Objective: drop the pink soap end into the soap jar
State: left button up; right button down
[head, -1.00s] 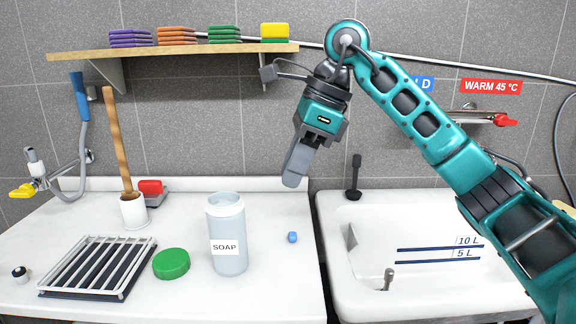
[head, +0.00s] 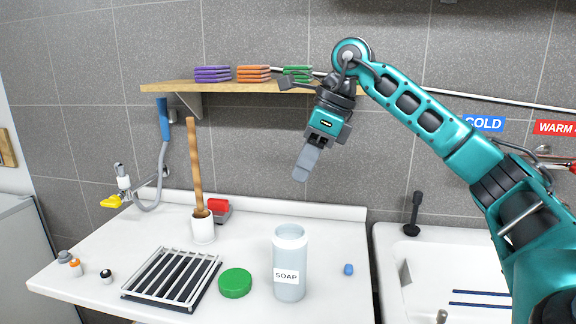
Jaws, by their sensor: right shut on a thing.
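The soap jar (head: 289,262) is a pale, see-through cylinder with a SOAP label, standing upright on the white counter. Its mouth looks open. A green round lid (head: 235,283) lies flat to its left. My right gripper (head: 302,172) is in the air above and slightly right of the jar, fingers pointing down and tilted left. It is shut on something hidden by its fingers. No pink soap end shows anywhere in view. A small blue piece (head: 348,269) lies on the counter right of the jar. My left gripper is not in view.
A slatted rack (head: 172,278) and a brush in a white cup (head: 204,228) stand left of the jar. A shelf (head: 220,87) with coloured sponges is behind my right arm. A sink (head: 420,258) is at the right. Small bottles (head: 76,267) are at the far left.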

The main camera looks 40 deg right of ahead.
jog(key=shift+w, duration=0.2)
jog(key=shift+f, duration=0.35)
notch_tip(320, 180, down, 4)
jog(key=shift+f+b, duration=0.15)
jog(key=shift+b, duration=0.6)
jog(key=shift+f+b, duration=0.45)
jog(key=c, duration=0.8)
grip_release()
jog(key=shift+r, duration=0.1)
